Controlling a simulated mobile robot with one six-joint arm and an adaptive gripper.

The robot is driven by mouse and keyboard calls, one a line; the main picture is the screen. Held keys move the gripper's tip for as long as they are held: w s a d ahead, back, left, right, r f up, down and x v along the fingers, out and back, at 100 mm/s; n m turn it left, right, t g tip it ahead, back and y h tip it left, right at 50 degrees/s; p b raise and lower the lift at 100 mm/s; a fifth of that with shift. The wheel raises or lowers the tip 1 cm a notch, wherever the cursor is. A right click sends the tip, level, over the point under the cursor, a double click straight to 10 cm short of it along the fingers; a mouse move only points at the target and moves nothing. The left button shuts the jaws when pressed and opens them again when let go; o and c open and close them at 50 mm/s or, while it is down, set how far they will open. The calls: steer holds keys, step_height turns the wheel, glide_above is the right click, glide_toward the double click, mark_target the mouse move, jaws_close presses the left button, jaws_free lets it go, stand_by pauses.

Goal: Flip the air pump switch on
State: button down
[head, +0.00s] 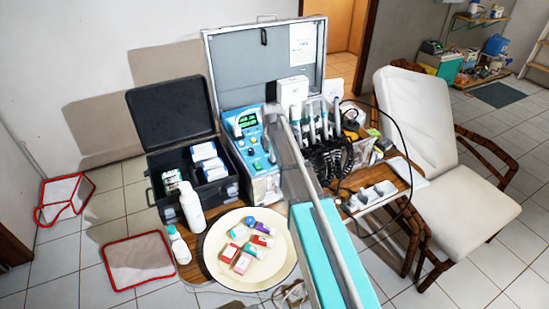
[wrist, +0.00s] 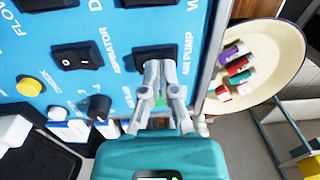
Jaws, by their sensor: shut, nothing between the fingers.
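The air pump switch (wrist: 150,53) is a black rocker on the blue control panel (wrist: 118,20), beside the printed label "AIR PUMP" in the wrist view. My gripper (wrist: 158,66) is shut and empty, its fingertips at the switch and covering much of it. I cannot tell whether they touch it or which way the rocker is tilted. The aspirator switch (wrist: 77,57), a black rocker with white marks, sits to its left. In the head view the blue panel (head: 243,121) is on the case unit, and my arm hides the gripper's tips.
A black knob (wrist: 98,107) and a yellow button (wrist: 29,86) are on the panel. A cream plate (head: 222,268) with several small coloured boxes lies on the table. A white bottle (head: 191,207) and an open black case (head: 176,118) stand left; handpieces and hoses (head: 326,150) are right.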

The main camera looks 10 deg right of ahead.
mark_target(275, 166)
steer(key=shift+w+r, duration=0.15)
steer(key=shift+w, duration=0.1)
steer(key=shift+a+r, duration=0.1)
steer(key=shift+r, duration=0.05)
stand_by(0.4)
steer(key=shift+s+r+p, duration=0.1)
steer(key=shift+r+p, duration=0.55)
steer(key=shift+p, duration=0.2)
step_height(275, 166, up, 12)
steer(key=s+p, duration=0.2)
steer(key=p, duration=1)
steer(key=shift+d, duration=0.3)
steer(key=shift+r, duration=0.1)
steer(key=shift+s, duration=0.15)
steer(key=s+a+f+m+b, duration=0.1)
steer(key=s+m, duration=0.9)
steer(key=s, duration=0.2)
steer(key=s+a+f+m+b, duration=0.1)
steer(key=s+f+m+b, duration=0.1)
steer(key=s+m, duration=0.8)
steer(key=shift+s+a+f+m, duration=0.2)
steer(key=shift+s+f+m, duration=0.1)
steer(key=shift+s, duration=0.7)
